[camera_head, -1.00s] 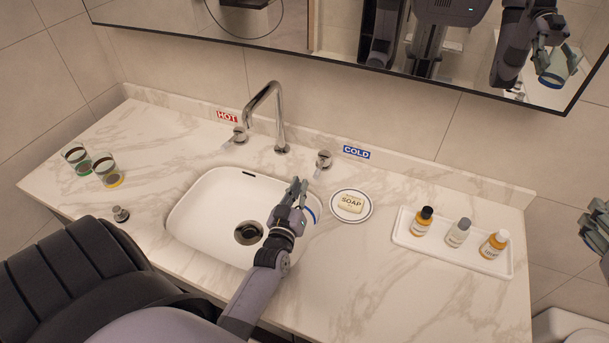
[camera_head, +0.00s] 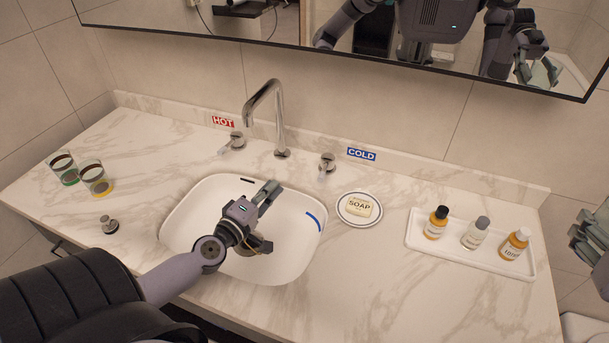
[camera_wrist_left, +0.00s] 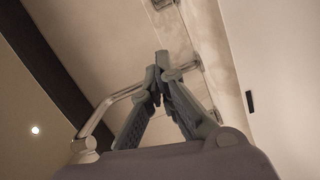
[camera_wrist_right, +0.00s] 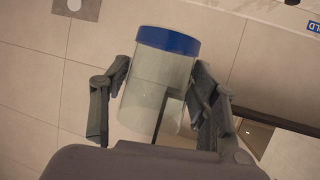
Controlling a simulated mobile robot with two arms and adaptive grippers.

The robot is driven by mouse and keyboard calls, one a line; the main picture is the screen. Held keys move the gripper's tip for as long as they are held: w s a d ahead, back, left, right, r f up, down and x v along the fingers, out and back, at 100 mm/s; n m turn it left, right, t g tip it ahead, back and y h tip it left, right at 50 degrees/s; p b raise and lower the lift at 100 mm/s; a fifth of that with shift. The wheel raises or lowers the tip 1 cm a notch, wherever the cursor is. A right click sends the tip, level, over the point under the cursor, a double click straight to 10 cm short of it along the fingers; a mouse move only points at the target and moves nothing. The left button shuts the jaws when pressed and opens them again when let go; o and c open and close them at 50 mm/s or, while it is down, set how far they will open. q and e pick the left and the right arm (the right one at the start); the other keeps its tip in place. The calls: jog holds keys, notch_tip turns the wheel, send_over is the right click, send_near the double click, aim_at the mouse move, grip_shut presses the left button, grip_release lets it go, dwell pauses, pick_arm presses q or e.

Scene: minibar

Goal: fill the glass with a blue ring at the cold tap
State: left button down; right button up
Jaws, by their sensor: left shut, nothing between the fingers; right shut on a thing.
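The glass with a blue ring (camera_wrist_right: 158,85) is in the right wrist view, clear and tilted, between the fingers of my right gripper (camera_wrist_right: 155,100), which is shut on it. In the head view my right gripper (camera_head: 588,240) is cut off at the right edge, and the glass is not clear there. The cold tap handle (camera_head: 327,164) stands beside the blue COLD label (camera_head: 361,154). The tall spout (camera_head: 264,92) rises behind the basin (camera_head: 190,205). My left gripper (camera_head: 270,192) is shut and empty over the basin; its fingertips meet in the left wrist view (camera_wrist_left: 160,62).
Glasses with green (camera_head: 64,168) and yellow (camera_head: 95,179) rings stand at the left. The hot handle (camera_head: 235,142) is left of the spout. A soap dish (camera_head: 346,218) and a tray of bottles (camera_head: 415,240) stand right of the basin. A blue arc (camera_head: 314,221) marks the basin's right wall.

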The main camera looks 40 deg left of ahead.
jog(key=shift+r+p, duration=0.4)
jog(key=shift+w+r, duration=0.1)
jog(key=shift+r, duration=0.15)
pick_arm(q)
jog(key=w+d+f, duration=0.1)
jog(key=w+d, duration=0.2)
jog(key=w, duration=0.8)
jog(key=shift+p, duration=0.3)
jog(key=shift+f, duration=0.1)
pick_arm(e)
notch_tip(320, 180, up, 4)
jog(key=p, duration=0.3)
jog(key=shift+f+p, duration=0.15)
jog(key=shift+p, duration=0.15)
jog(key=shift+r+p, duration=0.55)
pick_arm(q)
jog(key=d+n+y, duration=0.2)
jog(key=y, duration=0.1)
jog(key=shift+g+y, duration=0.3)
pick_arm(e)
jog(key=shift+d, duration=0.1)
pick_arm(q)
jog(key=shift+a, duration=0.1)
pick_arm(e)
jog(key=shift+r, duration=0.1)
